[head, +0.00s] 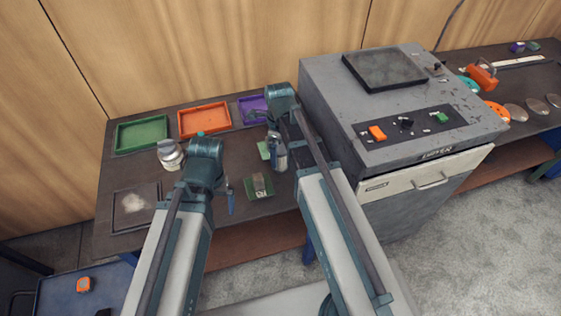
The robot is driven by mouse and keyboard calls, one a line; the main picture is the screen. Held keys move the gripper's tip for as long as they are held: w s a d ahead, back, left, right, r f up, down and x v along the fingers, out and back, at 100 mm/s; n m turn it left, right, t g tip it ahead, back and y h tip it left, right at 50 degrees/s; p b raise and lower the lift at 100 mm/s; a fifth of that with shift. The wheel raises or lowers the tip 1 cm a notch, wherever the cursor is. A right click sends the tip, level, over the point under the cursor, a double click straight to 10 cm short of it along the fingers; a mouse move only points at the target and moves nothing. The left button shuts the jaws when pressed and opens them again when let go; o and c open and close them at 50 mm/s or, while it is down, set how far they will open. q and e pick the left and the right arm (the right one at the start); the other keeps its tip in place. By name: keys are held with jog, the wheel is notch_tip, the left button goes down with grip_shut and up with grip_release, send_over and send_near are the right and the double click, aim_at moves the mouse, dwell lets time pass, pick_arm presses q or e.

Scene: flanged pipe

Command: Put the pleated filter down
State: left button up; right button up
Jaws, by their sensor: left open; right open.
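A small grey-brown block-like piece (259,182) stands on a green pad (250,194) at the table's front; it may be the pleated filter, but it is too small to tell its pleats. My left gripper (226,198) is open, just left of that pad and apart from the piece. My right gripper (276,152) is open, low over the table beside a second green pad (264,150). Its fingertips are partly hidden by my arm, and I cannot tell whether anything stands between them.
Green (141,134), orange (204,119) and purple (252,108) trays line the table's back. A metal jar (170,154) stands left of my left wrist. A dark tray (134,209) with pale powder lies front left. A grey machine (395,110) bounds the right side.

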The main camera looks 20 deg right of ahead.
pick_arm(q)
notch_tip(320, 180, down, 3)
jog(key=shift+f+b, duration=0.1)
jog(key=shift+b, duration=0.95)
pick_arm(e)
notch_tip(320, 180, down, 3)
jog(key=shift+f, duration=0.1)
pick_arm(q)
jog(key=shift+r, duration=0.2)
pick_arm(e)
jog(key=shift+c, duration=0.3)
jog(key=c, duration=1.4)
jog(key=shift+r, duration=0.2)
pick_arm(q)
notch_tip(320, 180, up, 10)
jog(key=p, duration=1)
pick_arm(e)
notch_tip(320, 180, up, 10)
